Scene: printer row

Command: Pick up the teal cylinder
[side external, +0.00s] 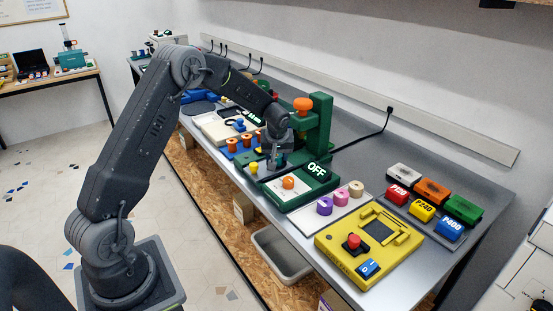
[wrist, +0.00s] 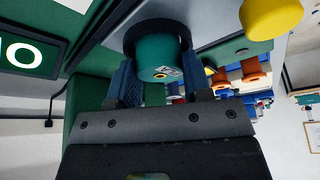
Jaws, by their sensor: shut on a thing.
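The teal cylinder (wrist: 160,57) sits between the two fingers of my gripper (wrist: 157,82) in the wrist view, with a small label on its end. A dark ring shows around its far end; whether it still touches something there I cannot tell. In the side view my gripper (side external: 276,158) points down beside the green machine (side external: 320,128), over its left part. The cylinder is hard to make out there, hidden by the gripper. My gripper is shut on the cylinder.
A yellow knob (side external: 253,168) is close to my gripper. An orange cylinder (side external: 288,183) stands on the machine's white plate. Orange-topped pieces (side external: 246,140) stand behind. Purple (side external: 325,206), pink and beige cylinders and a yellow device (side external: 345,263) stand to the right.

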